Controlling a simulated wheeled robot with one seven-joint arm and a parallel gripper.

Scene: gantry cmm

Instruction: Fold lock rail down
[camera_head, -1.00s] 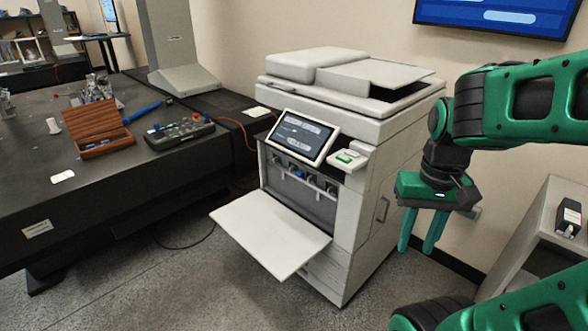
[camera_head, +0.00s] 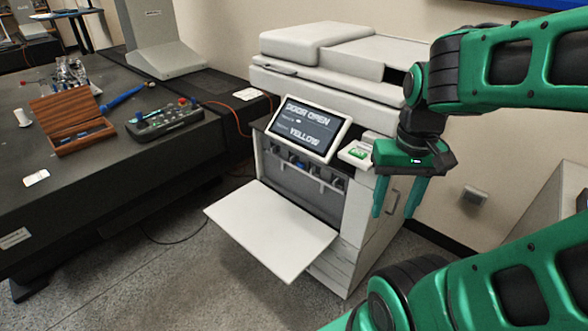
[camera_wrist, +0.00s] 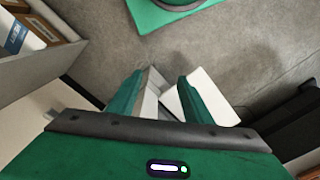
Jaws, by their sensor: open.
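The lock rail appears to be the pale bar (camera_head: 304,172) running across the open front bay of the white printer (camera_head: 335,85). Dark cartridge fronts, one with blue, show behind and above it. The bay's front door (camera_head: 270,230) is folded down, and its white panel shows in the wrist view (camera_wrist: 212,98). The tilted screen (camera_head: 309,129) reads "DOOR OPEN" and "YELLOW". My gripper (camera_head: 394,205) is open and empty, pointing down at the printer's right side, apart from the rail. Its fingers also show in the wrist view (camera_wrist: 160,85). The rail cannot be made out there.
A dark table (camera_head: 105,175) at left holds a wooden box (camera_head: 68,123) and a control box (camera_head: 163,118). A light cabinet (camera_head: 548,198) stands at right, partly hidden by my arm. The grey floor before the door is clear.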

